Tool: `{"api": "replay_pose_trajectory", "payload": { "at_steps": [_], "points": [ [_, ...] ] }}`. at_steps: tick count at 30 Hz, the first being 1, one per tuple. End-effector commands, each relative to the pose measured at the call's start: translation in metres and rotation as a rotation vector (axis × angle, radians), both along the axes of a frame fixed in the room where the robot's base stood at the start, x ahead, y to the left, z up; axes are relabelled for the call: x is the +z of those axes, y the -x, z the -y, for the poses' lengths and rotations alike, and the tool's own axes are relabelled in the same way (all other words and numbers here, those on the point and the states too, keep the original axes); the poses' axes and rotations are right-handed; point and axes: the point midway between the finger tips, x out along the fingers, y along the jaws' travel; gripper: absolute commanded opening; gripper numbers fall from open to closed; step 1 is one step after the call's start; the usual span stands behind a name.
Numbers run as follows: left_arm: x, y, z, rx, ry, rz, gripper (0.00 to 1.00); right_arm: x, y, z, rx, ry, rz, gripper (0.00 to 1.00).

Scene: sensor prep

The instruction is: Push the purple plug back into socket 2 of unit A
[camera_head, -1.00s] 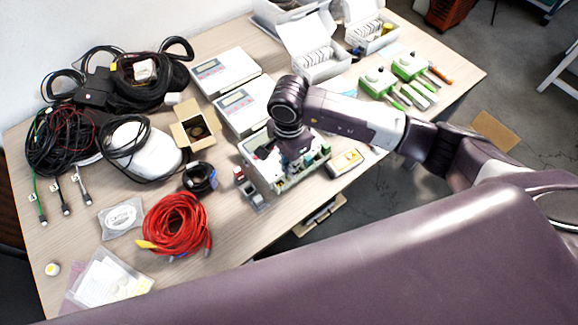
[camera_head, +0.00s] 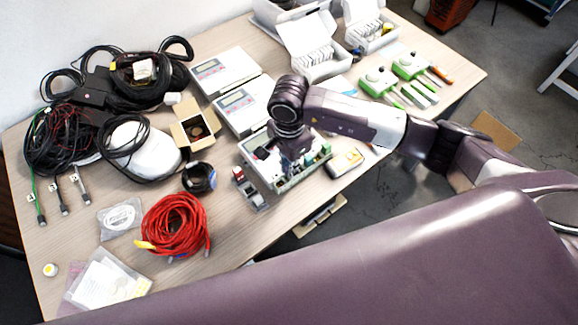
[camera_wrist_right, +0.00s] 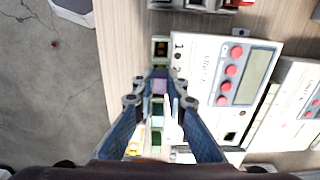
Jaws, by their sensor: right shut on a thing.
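Unit A (camera_wrist_right: 207,60) is a white box with a grey display and red buttons, seen in the right wrist view. Socket numbers 1 and 2 are printed beside its left edge, where a row of sockets (camera_wrist_right: 160,48) runs. The purple plug (camera_wrist_right: 159,82) is between the fingertips of my right gripper (camera_wrist_right: 160,92), at that row near number 2. The gripper is shut on it. How deep the plug sits cannot be told. In the head view the right gripper (camera_head: 293,150) points down over the unit (camera_head: 265,181) and hides the plug. My left gripper is not in view.
Two more white display units (camera_head: 218,70) stand behind. A red cable coil (camera_head: 175,225), a black cable coil (camera_head: 198,178) and an open carton (camera_head: 195,130) lie to the left.

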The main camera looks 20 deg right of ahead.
Motion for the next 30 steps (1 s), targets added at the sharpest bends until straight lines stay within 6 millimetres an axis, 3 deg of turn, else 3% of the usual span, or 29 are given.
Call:
{"api": "replay_pose_trajectory", "payload": {
  "at_steps": [30],
  "points": [
    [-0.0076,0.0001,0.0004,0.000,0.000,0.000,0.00,-0.0034,-0.0004,0.0002,0.001,0.001,0.001,0.00]
  ]
}}
